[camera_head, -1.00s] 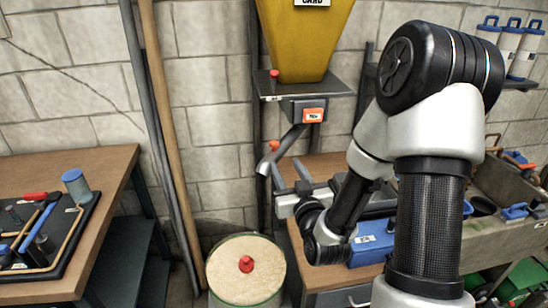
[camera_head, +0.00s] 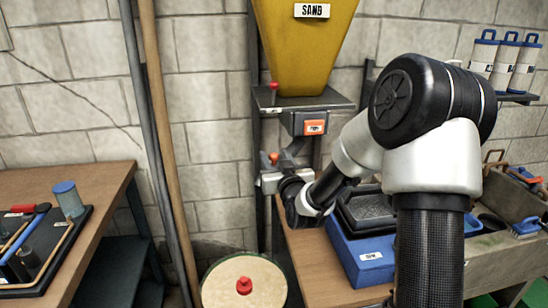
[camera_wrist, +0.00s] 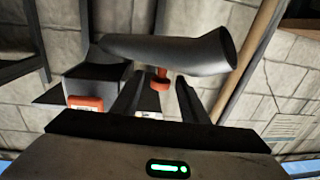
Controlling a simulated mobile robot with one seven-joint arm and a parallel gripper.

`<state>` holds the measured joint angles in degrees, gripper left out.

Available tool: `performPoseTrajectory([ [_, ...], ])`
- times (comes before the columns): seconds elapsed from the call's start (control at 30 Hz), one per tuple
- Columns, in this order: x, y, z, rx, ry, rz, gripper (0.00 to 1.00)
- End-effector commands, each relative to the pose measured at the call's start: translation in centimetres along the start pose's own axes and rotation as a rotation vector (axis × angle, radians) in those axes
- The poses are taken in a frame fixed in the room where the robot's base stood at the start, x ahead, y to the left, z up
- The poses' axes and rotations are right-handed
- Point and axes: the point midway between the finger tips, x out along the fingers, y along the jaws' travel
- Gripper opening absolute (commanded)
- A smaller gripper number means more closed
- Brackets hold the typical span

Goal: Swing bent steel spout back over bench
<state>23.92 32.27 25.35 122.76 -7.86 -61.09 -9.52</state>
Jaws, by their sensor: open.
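The bent grey steel spout (camera_wrist: 175,50) runs across the upper wrist view, its open end to the right. In the head view the spout (camera_head: 293,148) hangs under the yellow sand hopper (camera_head: 305,45) and points down-left, its lower part largely hidden by my gripper. A small red knob (camera_wrist: 160,80) on the spout shows between my fingertips in the wrist view; it also shows in the head view (camera_head: 274,158). My gripper (camera_wrist: 157,88) is open, one finger on each side of the knob. I cannot tell whether they touch it. The bench (camera_head: 308,254) lies right of the spout.
A blue box with a dark tray of grey material (camera_head: 350,240) stands on the bench. A round-lidded drum (camera_head: 222,287) with a red knob stands on the floor below. Poles (camera_head: 165,150) lean on the wall at left. Another table (camera_head: 85,170) stands at far left.

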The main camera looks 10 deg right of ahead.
Motion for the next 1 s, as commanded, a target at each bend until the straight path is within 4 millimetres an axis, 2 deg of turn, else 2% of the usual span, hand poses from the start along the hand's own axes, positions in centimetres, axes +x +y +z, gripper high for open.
performPoseTrajectory([
  [0.13,0.7,0.0,0.0,0.000,-0.001,0.000,0.40],
  [0.37,0.8,0.0,0.0,0.000,0.000,0.000,0.40],
  [0.63,0.8,0.0,0.0,0.000,0.000,0.000,0.00],
  [0.87,0.7,0.2,0.0,0.000,0.000,0.000,0.00],
  [1.0,0.6,1.4,0.1,0.000,0.000,-0.002,0.00],
])
